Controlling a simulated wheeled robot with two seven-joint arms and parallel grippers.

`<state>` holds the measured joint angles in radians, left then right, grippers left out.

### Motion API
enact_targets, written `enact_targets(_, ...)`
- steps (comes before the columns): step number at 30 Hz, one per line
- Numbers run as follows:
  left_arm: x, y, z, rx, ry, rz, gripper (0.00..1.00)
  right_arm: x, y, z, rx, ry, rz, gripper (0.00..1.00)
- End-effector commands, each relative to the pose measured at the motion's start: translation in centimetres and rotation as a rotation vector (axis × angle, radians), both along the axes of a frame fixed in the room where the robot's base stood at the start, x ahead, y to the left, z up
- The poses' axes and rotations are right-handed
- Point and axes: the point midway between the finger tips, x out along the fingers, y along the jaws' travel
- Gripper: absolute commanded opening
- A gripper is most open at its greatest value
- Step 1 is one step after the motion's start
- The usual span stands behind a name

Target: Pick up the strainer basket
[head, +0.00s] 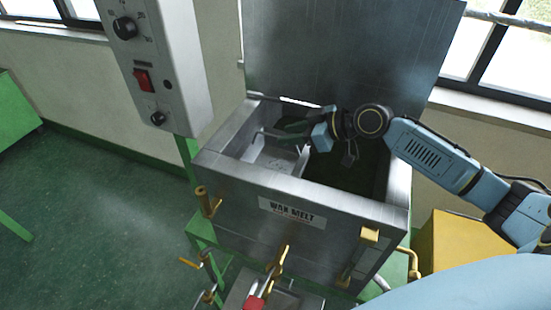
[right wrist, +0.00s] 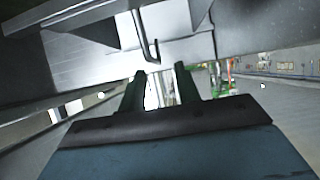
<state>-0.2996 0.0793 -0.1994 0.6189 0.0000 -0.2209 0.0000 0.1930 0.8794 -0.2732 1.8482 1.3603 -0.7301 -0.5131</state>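The strainer basket (head: 272,157) is a light metal basket inside the left part of the wax melt tank (head: 225,165). Its thin bent handle rises at its left side in the head view. My right gripper (head: 284,133) reaches into the tank from the right, with its dark fingers just above the basket near the handle. In the right wrist view the two fingers of the right gripper (right wrist: 161,74) stand apart with nothing clearly between them. A thin bent metal rod shows just beyond the fingertips there. My left gripper is not in view.
The tank's lid (head: 340,45) stands open behind it. A control box (head: 155,60) on a green post stands at the left. Brass valves and a red-handled tap (head: 254,302) stick out at the front. A yellow box (head: 460,245) is at the right.

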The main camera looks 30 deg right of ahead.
Motion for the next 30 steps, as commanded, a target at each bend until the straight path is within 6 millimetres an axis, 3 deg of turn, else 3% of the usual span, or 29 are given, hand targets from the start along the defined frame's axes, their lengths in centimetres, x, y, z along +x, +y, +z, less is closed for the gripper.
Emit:
enact_targets(12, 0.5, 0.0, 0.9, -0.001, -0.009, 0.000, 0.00, 3.5, 2.4, -2.6, 0.003, 0.000, 0.000, 0.33)
enact_targets(20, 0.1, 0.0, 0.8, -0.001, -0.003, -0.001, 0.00, 3.7, 2.6, -2.9, -0.001, 0.001, 0.000, 0.33)
enact_targets(28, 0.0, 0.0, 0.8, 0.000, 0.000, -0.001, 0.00, 3.7, 2.6, -2.9, -0.001, 0.001, 0.000, 0.01)
enact_targets(30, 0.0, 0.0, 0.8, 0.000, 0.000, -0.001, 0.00, 3.7, 2.6, -2.9, -0.001, 0.001, 0.000, 0.00)
